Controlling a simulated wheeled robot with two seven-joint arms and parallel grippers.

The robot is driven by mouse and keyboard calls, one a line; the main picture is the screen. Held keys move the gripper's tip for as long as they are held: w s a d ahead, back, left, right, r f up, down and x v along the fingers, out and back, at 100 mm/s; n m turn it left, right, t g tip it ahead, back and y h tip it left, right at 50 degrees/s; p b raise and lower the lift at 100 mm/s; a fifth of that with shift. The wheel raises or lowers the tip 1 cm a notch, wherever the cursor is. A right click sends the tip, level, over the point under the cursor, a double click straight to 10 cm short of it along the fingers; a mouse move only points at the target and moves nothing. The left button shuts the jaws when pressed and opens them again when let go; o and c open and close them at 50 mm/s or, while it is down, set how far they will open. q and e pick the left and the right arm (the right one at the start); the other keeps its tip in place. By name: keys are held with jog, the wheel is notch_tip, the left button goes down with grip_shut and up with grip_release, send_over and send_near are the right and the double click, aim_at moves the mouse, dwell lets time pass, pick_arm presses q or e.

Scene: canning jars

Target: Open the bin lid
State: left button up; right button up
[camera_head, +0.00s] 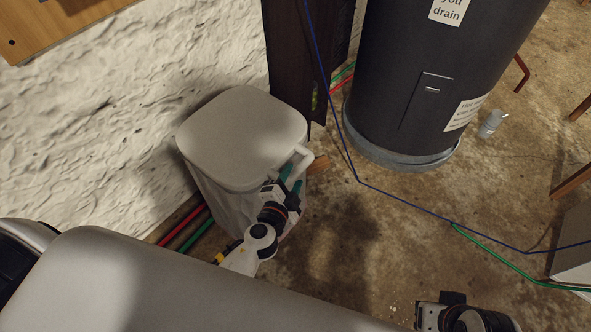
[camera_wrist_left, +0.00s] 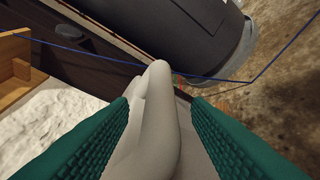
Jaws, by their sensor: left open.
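The white bin (camera_head: 212,190) stands against the rough white wall, and its rounded lid (camera_head: 240,130) is down on it. A pale handle (camera_head: 303,156) sticks out from the lid's right front side. My left gripper (camera_head: 290,172) is at this handle, with its green fingers open. In the left wrist view, the handle (camera_wrist_left: 158,105) lies between the two ridged green fingers (camera_wrist_left: 160,120), with visible gaps on both sides near the tips. My right gripper (camera_head: 452,312) is at the bottom edge of the head view, its fingers not clearly seen.
A large dark cylindrical tank (camera_head: 420,70) stands right of the bin, beside a dark wooden post (camera_head: 295,60). A blue cable (camera_head: 430,211) and green cable (camera_head: 490,258) cross the floor. A small metal cylinder (camera_head: 492,124) is near the tank. The middle floor (camera_head: 350,240) is mostly clear.

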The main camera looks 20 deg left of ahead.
pick_arm(q)
jog(key=shift+x, duration=1.55)
jog(key=shift+c, duration=0.2)
grip_shut()
